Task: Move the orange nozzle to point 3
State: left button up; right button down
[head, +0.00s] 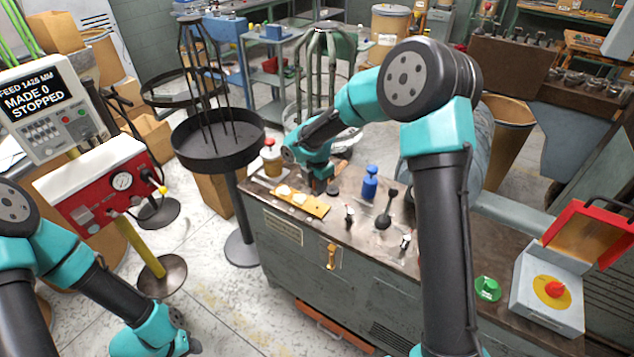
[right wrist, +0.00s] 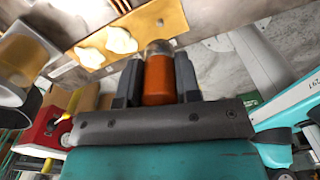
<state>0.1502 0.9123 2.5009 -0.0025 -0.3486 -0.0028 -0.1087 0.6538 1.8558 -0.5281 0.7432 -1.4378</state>
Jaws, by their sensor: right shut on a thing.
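The orange nozzle (right wrist: 164,78), a short cylinder with a grey metal end, stands between the two dark fingers of my right gripper (right wrist: 158,82) in the right wrist view. The fingers are shut on it. In the head view my right gripper (head: 319,186) is low over the far left part of the bench, and the nozzle cannot be made out there. No mark for point 3 can be read in either view. My left arm shows at the lower left of the head view, away from the bench; its fingers are not visible.
A yellow board with white pieces (head: 302,202) lies on the bench (head: 330,222) in front of the right gripper. A jar (head: 271,160) stands at the left corner. A blue bottle (head: 370,184) and an oil can (head: 386,212) stand to the right.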

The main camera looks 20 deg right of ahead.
jog(key=shift+f, duration=2.6)
jog(key=shift+f, duration=0.6)
jog(key=c, duration=0.7)
grip_release()
jog(key=shift+c, duration=0.2)
notch_tip(320, 180, up, 17)
jog(key=shift+r, duration=0.2)
notch_tip(320, 180, up, 6)
send_over(317, 206)
dwell(0.3)
jog(key=shift+r, duration=0.1)
notch_tip(317, 206, up, 7)
dwell(0.7)
